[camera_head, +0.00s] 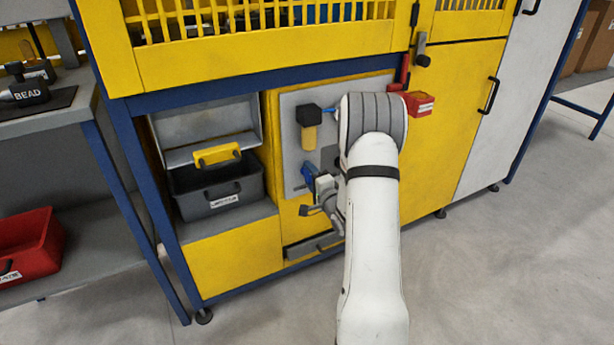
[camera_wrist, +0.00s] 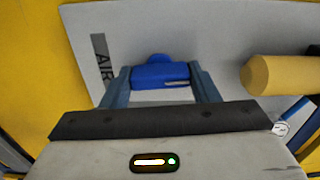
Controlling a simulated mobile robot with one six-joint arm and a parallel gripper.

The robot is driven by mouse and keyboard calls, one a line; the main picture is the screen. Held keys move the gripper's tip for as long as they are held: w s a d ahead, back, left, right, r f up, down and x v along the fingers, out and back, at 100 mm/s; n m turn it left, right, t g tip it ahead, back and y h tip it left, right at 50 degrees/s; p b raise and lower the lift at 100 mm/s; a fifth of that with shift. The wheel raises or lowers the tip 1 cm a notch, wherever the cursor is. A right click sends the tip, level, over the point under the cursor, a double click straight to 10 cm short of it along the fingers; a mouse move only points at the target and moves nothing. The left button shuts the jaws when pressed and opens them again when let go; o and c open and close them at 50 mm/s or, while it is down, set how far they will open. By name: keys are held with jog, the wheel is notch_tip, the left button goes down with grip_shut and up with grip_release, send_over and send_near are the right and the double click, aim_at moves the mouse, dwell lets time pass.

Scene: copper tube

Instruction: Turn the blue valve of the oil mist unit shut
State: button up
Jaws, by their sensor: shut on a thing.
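The blue valve (camera_wrist: 160,75) sits on a light grey panel (camera_wrist: 225,30), beside a dark label reading "AIR" (camera_wrist: 101,60). In the wrist view its blue handle is between my two fingers, and my gripper (camera_wrist: 160,80) is shut on it. In the head view the blue valve (camera_head: 307,172) shows small at the lower left of the panel (camera_head: 291,135), with my gripper (camera_head: 314,181) at it. A unit with a black top and a yellow bowl (camera_head: 309,137) is fixed above the valve. My arm hides the panel's right part.
A dark grey toolbox (camera_head: 220,195) with its lid raised stands left of the panel. A red box (camera_head: 419,104) is fixed at the panel's upper right. A blue frame post (camera_head: 150,200) and a shelf with a red bin (camera_head: 30,247) are at left. The floor at right is clear.

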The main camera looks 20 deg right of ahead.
jog(key=shift+m, duration=0.5)
jog(key=o, duration=1)
jog(key=s+p, duration=0.2)
jog(key=s, duration=0.5)
jog(key=shift+s+d, duration=0.15)
jog(key=shift+s, duration=0.25)
